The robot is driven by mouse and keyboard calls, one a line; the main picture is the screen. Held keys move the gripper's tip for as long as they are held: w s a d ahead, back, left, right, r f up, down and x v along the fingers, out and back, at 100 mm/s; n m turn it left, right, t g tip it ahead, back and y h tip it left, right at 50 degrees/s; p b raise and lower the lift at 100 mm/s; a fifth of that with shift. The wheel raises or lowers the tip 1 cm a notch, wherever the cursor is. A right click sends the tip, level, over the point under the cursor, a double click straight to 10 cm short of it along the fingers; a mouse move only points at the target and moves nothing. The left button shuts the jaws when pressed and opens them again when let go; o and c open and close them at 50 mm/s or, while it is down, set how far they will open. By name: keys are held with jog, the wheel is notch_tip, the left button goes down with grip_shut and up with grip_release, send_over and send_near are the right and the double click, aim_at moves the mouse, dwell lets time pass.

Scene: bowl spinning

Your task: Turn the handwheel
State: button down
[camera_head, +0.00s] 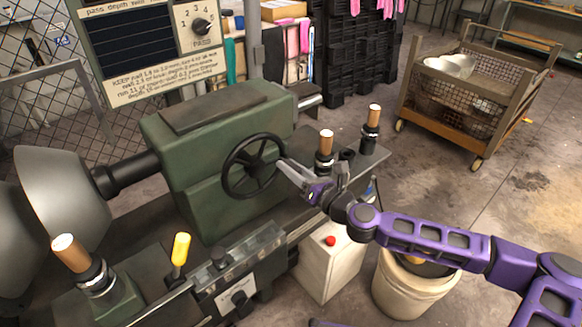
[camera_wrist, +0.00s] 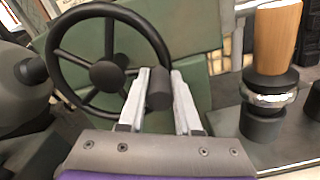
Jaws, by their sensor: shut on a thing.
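The black handwheel (camera_head: 245,160) is on the front of the green lathe headstock (camera_head: 190,185). It has a round rim, spokes and a hub. In the wrist view the handwheel (camera_wrist: 107,76) fills the upper left, and its dark crank knob (camera_wrist: 159,90) sticks out at the rim's right side. My gripper (camera_head: 290,169) reaches the wheel's right side from the right. In the wrist view my gripper (camera_wrist: 160,78) has its two pale fingers on either side of the knob, shut on it. The fingers hide part of the lower right rim.
Wooden-topped levers (camera_head: 326,143) stand just right of the wheel, one close beside the gripper in the wrist view (camera_wrist: 272,45). A yellow-handled lever (camera_head: 180,250) is at front. A white bucket (camera_head: 405,285) stands under my arm. A mesh cart (camera_head: 475,95) is at the back right.

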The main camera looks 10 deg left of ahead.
jog(key=c, duration=0.6)
grip_release()
jog(key=shift+f, duration=0.1)
jog(key=v, duration=1.7)
jog(key=shift+s+d, duration=0.2)
